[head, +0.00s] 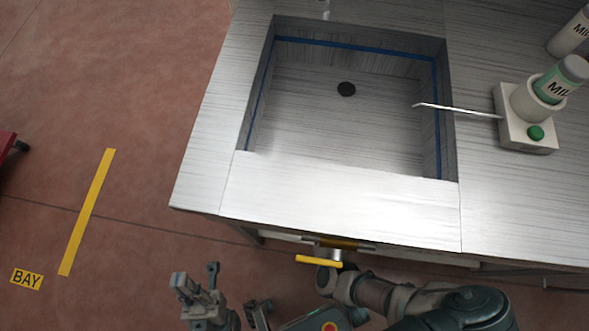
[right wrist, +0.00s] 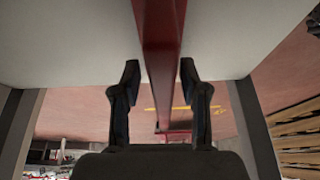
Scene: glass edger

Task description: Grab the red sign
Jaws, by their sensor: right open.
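In the right wrist view, a long red piece (right wrist: 163,50), seen nearly edge-on, runs from the top edge down between the fingers of my right gripper (right wrist: 160,72). It may be the red sign; no face or lettering shows. The two dark fingers are apart, one on each side of it, with gaps visible. In the head view my right arm reaches to the table's front edge, and its fingers are hidden there. My left gripper (head: 197,276) is at the bottom of the head view, over the floor, its fingers apart and empty. No red sign is clear in the head view.
A metal table (head: 340,190) with a sunken basin fills the upper right. A white holder (head: 511,124) with a bottle stands on its right. A yellow bar (head: 318,260) is by the front edge. Pale panels (right wrist: 60,40) flank the red piece. Floor at left is mostly free.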

